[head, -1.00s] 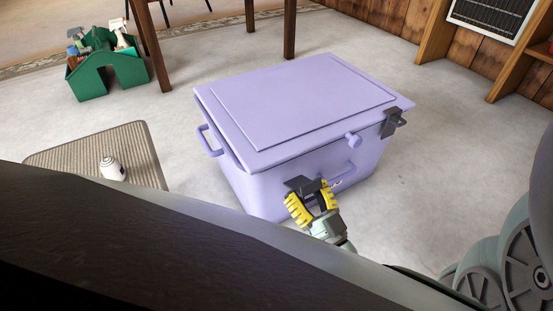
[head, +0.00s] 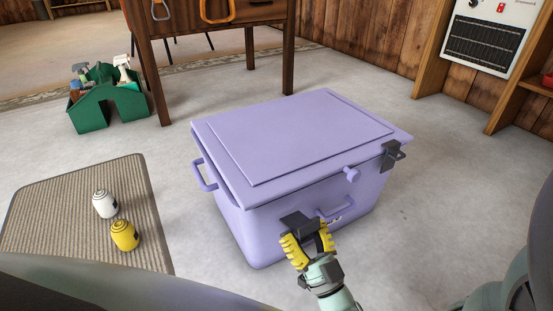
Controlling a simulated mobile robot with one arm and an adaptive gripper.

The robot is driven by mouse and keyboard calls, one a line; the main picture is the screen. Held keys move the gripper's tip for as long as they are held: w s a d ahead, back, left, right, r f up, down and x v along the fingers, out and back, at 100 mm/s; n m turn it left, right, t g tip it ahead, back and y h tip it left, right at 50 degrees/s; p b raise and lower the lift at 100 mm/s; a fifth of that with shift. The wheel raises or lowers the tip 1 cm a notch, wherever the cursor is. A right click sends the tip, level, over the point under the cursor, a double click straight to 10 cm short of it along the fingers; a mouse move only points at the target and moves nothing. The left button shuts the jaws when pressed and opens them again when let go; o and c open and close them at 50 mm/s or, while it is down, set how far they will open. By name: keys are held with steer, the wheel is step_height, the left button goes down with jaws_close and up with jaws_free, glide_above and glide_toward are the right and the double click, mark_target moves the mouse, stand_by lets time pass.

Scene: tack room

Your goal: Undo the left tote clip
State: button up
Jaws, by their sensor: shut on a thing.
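The lavender tote (head: 300,135) stands on the concrete floor in the middle of the head view with its lid down. The dark grey left clip (head: 297,221) is below the lid's front edge and looks apart from the lid. My gripper (head: 306,236), with yellow fingers, is shut on this clip from the front and hides part of it. The matching right clip (head: 392,154) sits over the lid edge near the right corner. A lavender knob (head: 351,174) and a front handle (head: 335,206) lie between the clips.
A ribbed mat (head: 70,208) on the left holds a white canister (head: 105,203) and a yellow canister (head: 124,235). A green caddy (head: 108,105) and a wooden table (head: 205,30) stand behind. Wooden shelving (head: 436,50) is at the right wall. Floor right of the tote is clear.

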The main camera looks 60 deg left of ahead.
steer(key=o, duration=1.1)
steer(key=shift+a, duration=0.1)
steer(key=shift+c, duration=0.2)
steer(key=s+d, duration=0.1)
steer(key=d, duration=1.2)
steer(key=shift+f, duration=0.25)
